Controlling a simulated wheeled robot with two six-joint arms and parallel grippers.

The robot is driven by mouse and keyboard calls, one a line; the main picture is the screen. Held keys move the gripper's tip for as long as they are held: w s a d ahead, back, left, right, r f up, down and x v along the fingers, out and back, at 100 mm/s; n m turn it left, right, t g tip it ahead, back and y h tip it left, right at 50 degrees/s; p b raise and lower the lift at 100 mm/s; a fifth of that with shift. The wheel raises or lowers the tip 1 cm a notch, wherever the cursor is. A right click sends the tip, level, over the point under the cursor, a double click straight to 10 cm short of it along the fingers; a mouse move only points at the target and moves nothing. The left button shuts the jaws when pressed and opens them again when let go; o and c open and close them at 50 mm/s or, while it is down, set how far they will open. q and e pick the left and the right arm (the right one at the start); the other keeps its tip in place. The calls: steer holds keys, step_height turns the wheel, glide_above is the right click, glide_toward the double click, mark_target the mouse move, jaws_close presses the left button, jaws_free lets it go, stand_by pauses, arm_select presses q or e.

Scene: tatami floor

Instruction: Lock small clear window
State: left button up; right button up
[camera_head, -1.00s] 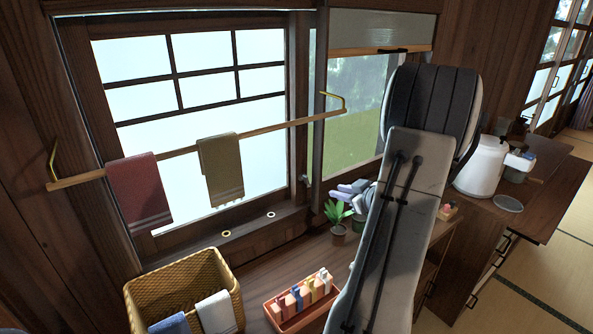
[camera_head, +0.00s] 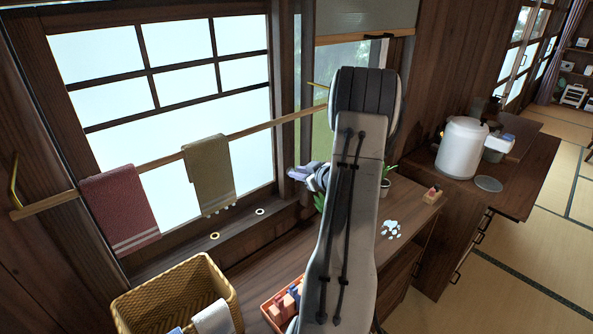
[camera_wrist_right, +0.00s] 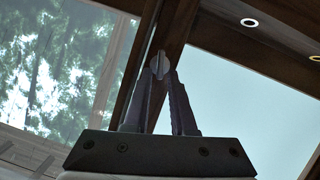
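The small clear window (camera_head: 321,121), with greenery behind it, is right of the large frosted window (camera_head: 165,95), partly hidden by my right arm. It also shows at the left in the right wrist view (camera_wrist_right: 60,65). A small pale window lock (camera_wrist_right: 160,63) sits on the dark frame between the panes. My right gripper (camera_wrist_right: 161,75) is at it, one finger on each side, with a narrow gap. I cannot tell whether the fingers press on it. In the head view the right gripper (camera_head: 294,174) is at the frame post. My left gripper is out of view.
A wooden rail (camera_head: 160,158) with a red towel (camera_head: 120,207) and an olive towel (camera_head: 209,174) crosses the frosted window. Below are a wicker basket (camera_head: 150,309) and an orange box (camera_head: 270,312). A plant (camera_head: 387,182) is beside my arm. A white canister (camera_head: 461,148) stands right.

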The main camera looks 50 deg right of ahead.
steer(key=shift+w+d+f, duration=0.15)
steer(key=shift+w+f, duration=0.15)
steer(key=shift+w, duration=0.25)
jaws_close()
